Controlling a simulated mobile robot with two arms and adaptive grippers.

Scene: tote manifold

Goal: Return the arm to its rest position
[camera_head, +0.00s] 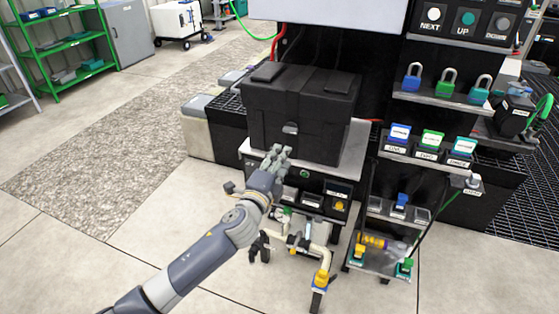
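My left arm comes in from the lower left and reaches up toward the middle of the head view. My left gripper (278,153) is grey and sits in front of the black tote (325,105), just below its front latch (290,128). I cannot tell whether it touches the tote or the cart, or how far its fingers are apart. I see nothing clearly held in it. My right gripper is out of view.
The tote stands on a wheeled cart (310,168) with small labelled bins below. To the right, shelves hold blue, green and teal padlocks (447,82) and labelled boxes (431,140). A green rack (62,45) stands far left. The floor at left is clear.

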